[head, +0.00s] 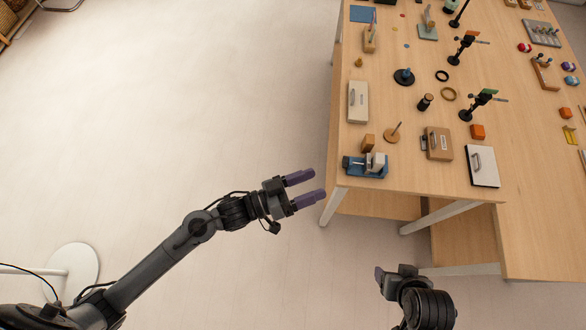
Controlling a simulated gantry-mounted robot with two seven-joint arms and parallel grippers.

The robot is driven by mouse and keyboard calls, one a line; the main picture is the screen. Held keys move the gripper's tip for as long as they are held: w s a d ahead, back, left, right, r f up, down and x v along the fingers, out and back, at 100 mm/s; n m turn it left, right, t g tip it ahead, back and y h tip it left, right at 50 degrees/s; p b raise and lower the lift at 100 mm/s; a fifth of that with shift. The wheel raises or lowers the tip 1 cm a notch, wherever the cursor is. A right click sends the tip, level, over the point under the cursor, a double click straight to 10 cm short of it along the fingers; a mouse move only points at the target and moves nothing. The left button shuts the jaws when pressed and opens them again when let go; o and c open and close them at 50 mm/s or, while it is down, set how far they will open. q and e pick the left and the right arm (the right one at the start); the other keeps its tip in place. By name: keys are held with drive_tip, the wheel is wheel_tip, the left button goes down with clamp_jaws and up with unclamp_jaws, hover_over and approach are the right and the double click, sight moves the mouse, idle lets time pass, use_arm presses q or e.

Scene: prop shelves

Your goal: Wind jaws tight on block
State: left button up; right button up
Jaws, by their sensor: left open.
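A small blue vise (357,173) stands at the near left corner of the wooden table. Pale grey and white parts show on top of it. I cannot tell which of them is a jaw and which a block, or how wide the jaws are. A small wooden block (368,142) is just behind the vise. My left gripper (318,183) is open and empty, with purple fingers pointing right toward the vise. It is left of the table edge, apart from the vise. My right gripper (394,271) is low in the picture, in front of the table; its fingers are unclear.
A peg on a round wooden base (391,136), a wooden box with a handle (438,145) and a white panel with a handle (483,166) are near the vise. A pale panel (358,102) lies behind it.

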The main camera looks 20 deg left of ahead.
use_arm(q)
drive_tip(key=shift+s+a+r+n+t+y+p, duration=0.1)
drive_tip(key=shift+a+r+n+t+y+p, duration=0.2)
drive_tip(key=shift+a+r+n+y+p, duration=0.25)
drive_tip(key=shift+s+a+r+n+t+y+p, duration=0.1)
drive_tip(key=shift+a+r+n+t+y+p, duration=0.3)
drive_tip(key=shift+r+p, duration=0.3)
use_arm(e)
drive_tip(key=shift+w+a+r, duration=0.1)
drive_tip(key=shift+a+r, duration=0.25)
drive_tip(key=shift+r, duration=0.5)
drive_tip(key=shift+w+a+r, duration=0.1)
drive_tip(key=shift+a+r, duration=0.2)
drive_tip(key=shift+r, duration=0.5)
drive_tip(key=shift+d, duration=0.1)
